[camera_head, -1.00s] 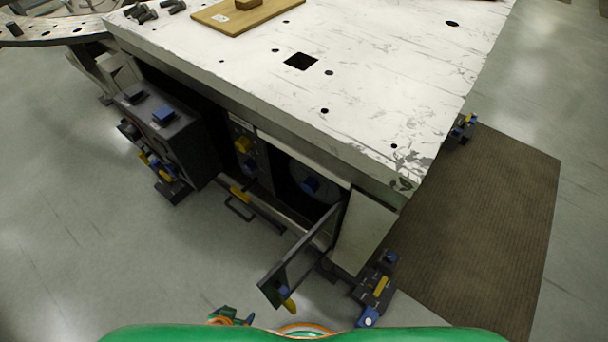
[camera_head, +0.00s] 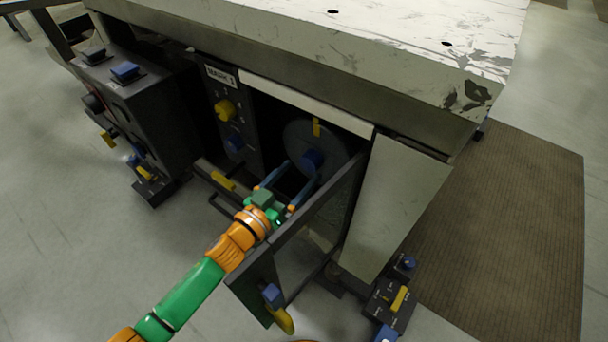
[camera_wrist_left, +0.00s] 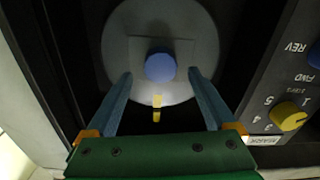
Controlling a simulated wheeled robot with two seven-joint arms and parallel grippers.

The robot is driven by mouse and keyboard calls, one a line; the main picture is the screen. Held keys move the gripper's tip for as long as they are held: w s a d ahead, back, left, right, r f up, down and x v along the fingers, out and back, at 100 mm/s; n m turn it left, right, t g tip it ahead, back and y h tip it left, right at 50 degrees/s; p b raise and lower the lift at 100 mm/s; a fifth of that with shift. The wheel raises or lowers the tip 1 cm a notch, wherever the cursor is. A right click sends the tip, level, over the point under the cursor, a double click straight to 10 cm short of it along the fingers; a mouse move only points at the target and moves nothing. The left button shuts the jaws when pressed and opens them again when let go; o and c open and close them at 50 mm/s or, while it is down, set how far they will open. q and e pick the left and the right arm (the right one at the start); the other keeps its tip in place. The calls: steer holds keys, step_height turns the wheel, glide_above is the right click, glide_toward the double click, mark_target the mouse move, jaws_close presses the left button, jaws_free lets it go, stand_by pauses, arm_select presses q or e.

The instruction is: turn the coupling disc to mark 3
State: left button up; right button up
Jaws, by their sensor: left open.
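The coupling disc (camera_head: 330,141) is a grey round plate with a blue hub knob (camera_head: 312,160), set in a dark bay under the table. A yellow mark (camera_head: 316,127) shows at its rim. In the left wrist view the disc (camera_wrist_left: 118,35), blue knob (camera_wrist_left: 160,67) and yellow mark (camera_wrist_left: 157,101) face me. My left gripper (camera_head: 287,180) reaches into the bay. Its blue fingers are open, one on each side of the knob and apart from it, as the left wrist view (camera_wrist_left: 160,88) shows. My right gripper is not in view.
A control panel with a yellow knob (camera_head: 225,110), labelled with numbers, stands left of the disc. An open door (camera_head: 296,236) swings out to the right of my arm. A dark box (camera_head: 137,110) with switches stands further left. The white tabletop (camera_head: 400,40) overhangs the bay.

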mark_target(307, 165)
arm_select(q)
steer(key=x, duration=0.3)
steer(key=shift+a+f, duration=0.1)
jaws_close()
